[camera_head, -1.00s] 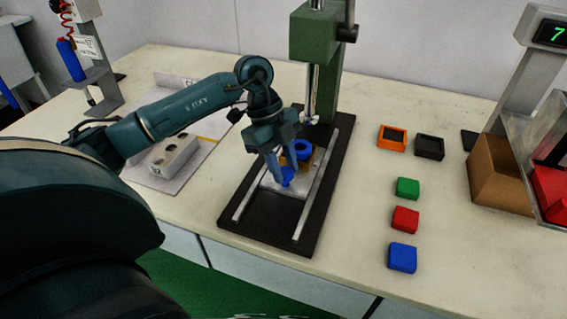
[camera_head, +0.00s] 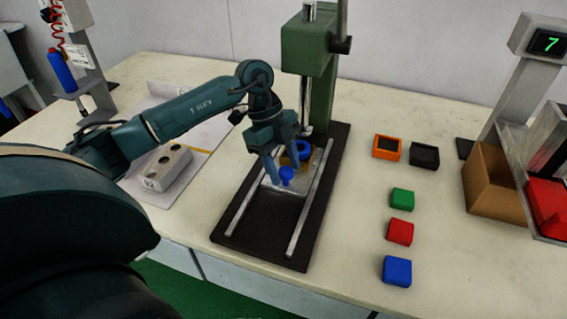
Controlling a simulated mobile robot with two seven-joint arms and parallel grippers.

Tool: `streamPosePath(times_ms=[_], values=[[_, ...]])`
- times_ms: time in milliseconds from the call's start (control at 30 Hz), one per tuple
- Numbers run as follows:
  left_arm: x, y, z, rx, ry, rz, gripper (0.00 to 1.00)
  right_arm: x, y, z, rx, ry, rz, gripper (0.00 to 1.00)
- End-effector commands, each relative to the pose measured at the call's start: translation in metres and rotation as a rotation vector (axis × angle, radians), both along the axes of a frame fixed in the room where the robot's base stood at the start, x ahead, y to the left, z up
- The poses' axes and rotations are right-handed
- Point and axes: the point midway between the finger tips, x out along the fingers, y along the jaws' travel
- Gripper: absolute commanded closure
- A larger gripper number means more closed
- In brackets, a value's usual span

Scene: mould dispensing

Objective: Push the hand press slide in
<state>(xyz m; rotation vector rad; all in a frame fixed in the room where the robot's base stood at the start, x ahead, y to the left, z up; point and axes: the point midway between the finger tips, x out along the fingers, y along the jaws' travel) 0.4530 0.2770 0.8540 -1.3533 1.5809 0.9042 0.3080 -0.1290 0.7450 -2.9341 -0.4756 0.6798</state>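The green hand press (camera_head: 310,50) stands on a black base (camera_head: 265,222) with two metal rails (camera_head: 309,215). Its slide, a light metal plate (camera_head: 289,190), sits on the rails near the press column. It carries a yellow-brown mould (camera_head: 293,161) with a blue ring (camera_head: 303,149) and has a blue knob (camera_head: 287,174) at its near side. My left gripper (camera_head: 281,171) reaches down from the left with its fingers on either side of the knob, apparently shut on it; the exact contact is partly hidden. My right gripper is not in view.
A grey block with holes (camera_head: 168,166) lies on a pale board at left. Orange (camera_head: 387,147) and black (camera_head: 424,155) frames and green, red and blue blocks (camera_head: 397,270) lie right of the press. A cardboard box (camera_head: 490,185) and a scale display (camera_head: 547,42) stand far right.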

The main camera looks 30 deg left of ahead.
Motion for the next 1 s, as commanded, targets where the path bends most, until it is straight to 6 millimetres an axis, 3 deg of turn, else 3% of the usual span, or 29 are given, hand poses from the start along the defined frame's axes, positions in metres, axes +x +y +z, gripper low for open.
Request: streamPosePath(times_ms=[367,567,800,1000], values=[[0.0,0.002,0.007,0.0,0.001,-0.001,0.49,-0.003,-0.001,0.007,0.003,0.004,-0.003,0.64],[0.002,0.013,0.039,0.001,0.0,0.001,0.49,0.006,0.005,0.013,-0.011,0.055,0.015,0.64],[0.005,0.031,0.085,0.0,-0.001,0.001,0.49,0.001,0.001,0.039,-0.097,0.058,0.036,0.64],[0.006,0.043,0.111,0.001,0.0,0.0,0.49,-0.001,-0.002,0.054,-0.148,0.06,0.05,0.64]])
